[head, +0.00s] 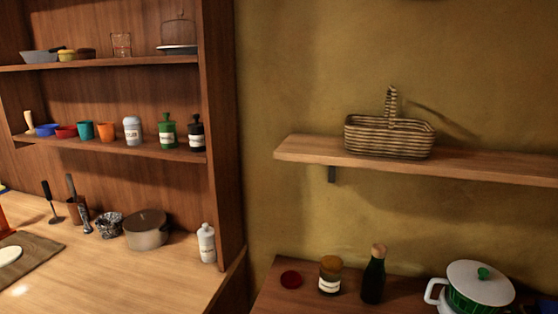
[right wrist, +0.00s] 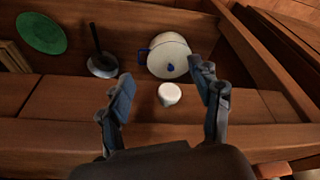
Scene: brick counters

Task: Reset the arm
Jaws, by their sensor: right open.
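My right gripper (right wrist: 163,76) shows in the right wrist view. Its two fingers are spread wide apart with nothing between the pads. Beyond the fingers, a small white round-topped item (right wrist: 170,94) and a white pot with a blue knob (right wrist: 168,56) stand in a wooden compartment, apart from the gripper as far as I can tell. My left gripper is in neither view, and no arm shows in the head view.
A green disc (right wrist: 42,33) and a black-handled utensil (right wrist: 101,62) lie in the compartment, behind a wooden edge (right wrist: 60,135). In the head view, a basket (head: 388,137) sits on a wall shelf (head: 480,164). A green-and-white pot (head: 478,287) stands on the lower counter.

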